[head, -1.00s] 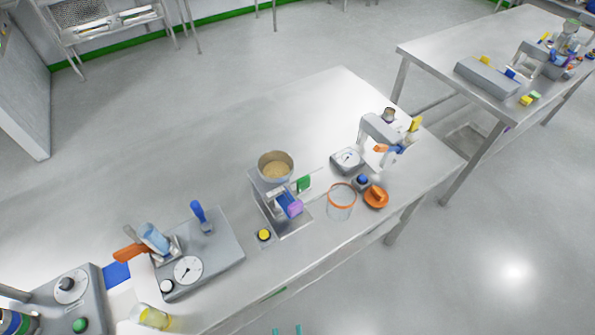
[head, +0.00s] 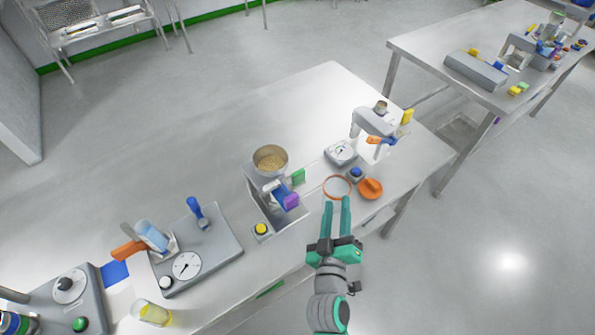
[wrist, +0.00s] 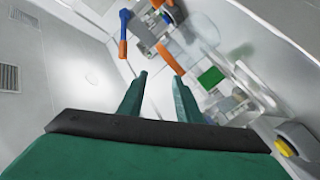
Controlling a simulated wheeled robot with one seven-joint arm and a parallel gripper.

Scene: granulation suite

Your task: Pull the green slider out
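The green slider (head: 299,177) shows as a small flat green plate at the right side of a grey hopper device (head: 260,196) on the bench. In the wrist view it is a green square (wrist: 211,78), right of my fingers. My gripper (head: 337,206) is open and empty, its two teal fingers apart. In the head view it lies right of and nearer than the slider, its tips overlapping the orange-rimmed clear container (head: 326,189). It is not touching the slider. The wrist view shows the open fingers (wrist: 159,88) with nothing between them.
A bowl of tan granules (head: 270,159) tops the device. A blue and purple part (head: 287,198) and a yellow button (head: 261,229) are at its front. An orange knob (head: 371,188), a blue button (head: 357,173) and a dial gauge (head: 341,152) stand to the right. The bench's far middle is clear.

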